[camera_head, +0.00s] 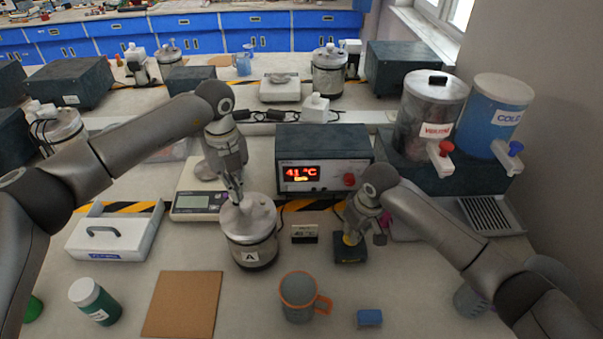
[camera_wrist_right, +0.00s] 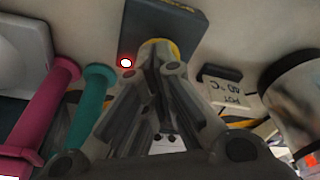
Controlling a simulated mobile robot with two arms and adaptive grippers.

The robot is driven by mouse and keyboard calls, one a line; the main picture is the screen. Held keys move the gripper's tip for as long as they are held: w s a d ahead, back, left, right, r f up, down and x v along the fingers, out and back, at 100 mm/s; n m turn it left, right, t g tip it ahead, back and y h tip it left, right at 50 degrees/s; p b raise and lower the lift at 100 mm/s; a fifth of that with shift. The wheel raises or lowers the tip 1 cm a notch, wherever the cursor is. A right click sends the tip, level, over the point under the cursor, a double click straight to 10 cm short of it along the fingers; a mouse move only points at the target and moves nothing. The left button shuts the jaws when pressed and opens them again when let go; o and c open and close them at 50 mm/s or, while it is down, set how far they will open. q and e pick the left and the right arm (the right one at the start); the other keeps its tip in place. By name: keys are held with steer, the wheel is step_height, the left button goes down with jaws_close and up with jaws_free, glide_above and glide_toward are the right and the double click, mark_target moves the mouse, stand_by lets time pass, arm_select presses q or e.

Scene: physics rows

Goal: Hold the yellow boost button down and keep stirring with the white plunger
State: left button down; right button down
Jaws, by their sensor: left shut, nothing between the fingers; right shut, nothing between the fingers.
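The silver pot marked A (camera_head: 250,240) stands mid-bench. My left gripper (camera_head: 238,198) is shut and points down at its lid, beside or over a small pale part (camera_head: 247,206) that may be the white plunger; I cannot tell whether they touch. The dark boost box (camera_head: 349,252) stands right of the pot. My right gripper (camera_head: 352,234) is shut, with its tips down on the yellow button (camera_wrist_right: 152,44), whose rim shows around them. A red lamp glows on the box beside the button. The controller display (camera_head: 301,173) reads 41 °C.
A small card (camera_head: 304,234) reading "POT 40 °C" stands between pot and boost box. A grey mug with an orange rim (camera_head: 300,296) and a blue sponge (camera_head: 369,318) are in front.

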arm_select(q)
steer(key=shift+f, duration=0.45)
steer(key=shift+r, duration=2.15)
steer(key=shift+f, duration=2.1)
steer(key=shift+r, duration=2.1)
